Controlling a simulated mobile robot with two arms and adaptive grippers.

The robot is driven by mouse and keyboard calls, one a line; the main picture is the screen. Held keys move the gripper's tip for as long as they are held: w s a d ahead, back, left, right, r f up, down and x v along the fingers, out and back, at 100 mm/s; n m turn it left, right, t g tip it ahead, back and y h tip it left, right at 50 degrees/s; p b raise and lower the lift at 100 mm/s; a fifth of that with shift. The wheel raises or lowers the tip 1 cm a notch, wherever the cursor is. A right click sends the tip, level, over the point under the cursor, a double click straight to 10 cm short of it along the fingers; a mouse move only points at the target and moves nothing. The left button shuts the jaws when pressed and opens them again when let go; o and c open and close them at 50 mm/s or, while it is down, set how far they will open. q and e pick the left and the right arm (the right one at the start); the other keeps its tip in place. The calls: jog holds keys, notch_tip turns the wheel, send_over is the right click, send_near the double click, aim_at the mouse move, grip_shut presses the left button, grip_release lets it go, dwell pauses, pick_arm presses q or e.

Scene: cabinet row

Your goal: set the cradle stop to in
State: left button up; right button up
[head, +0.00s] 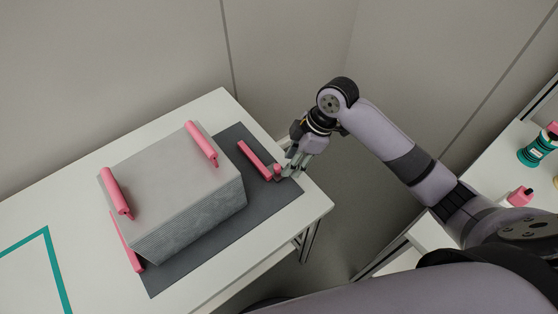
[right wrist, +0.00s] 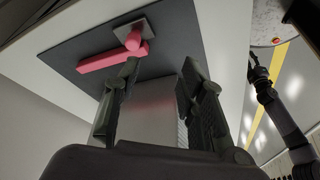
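A pink bar (head: 254,159) lies on the dark grey mat (head: 190,265), beside the grey ribbed block (head: 170,185). A short pink knob (head: 278,170) stands at the bar's near right end. I take the knob and bar to be the cradle stop. In the right wrist view the knob (right wrist: 133,40) rises from a small grey plate, with the bar (right wrist: 100,62) beside it. My right gripper (head: 287,168) is at the knob. Its fingers (right wrist: 160,72) are apart with nothing between them; the left finger overlaps the bar in the picture. Whether it touches is unclear. My left gripper is out of view.
The block carries two pink handles (head: 203,145) on top, and a pink strip (head: 126,242) lies along its left side. The white table (head: 60,205) has a teal outline (head: 24,240) at left. Another table at right holds a teal spool (head: 536,150) and a pink piece (head: 520,196).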

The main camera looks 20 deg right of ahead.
aim_at(278, 166)
jog(key=w+d+r+n, duration=0.2)
jog(key=w+d+r, duration=0.25)
jog(key=r, duration=0.35)
jog(key=shift+g, duration=0.4)
jog(key=x, duration=1.1)
jog(key=p+x, duration=0.1)
jog(key=x, duration=0.4)
jog(key=shift+a+f, duration=0.25)
jog(key=shift+a, duration=0.25)
grip_shut()
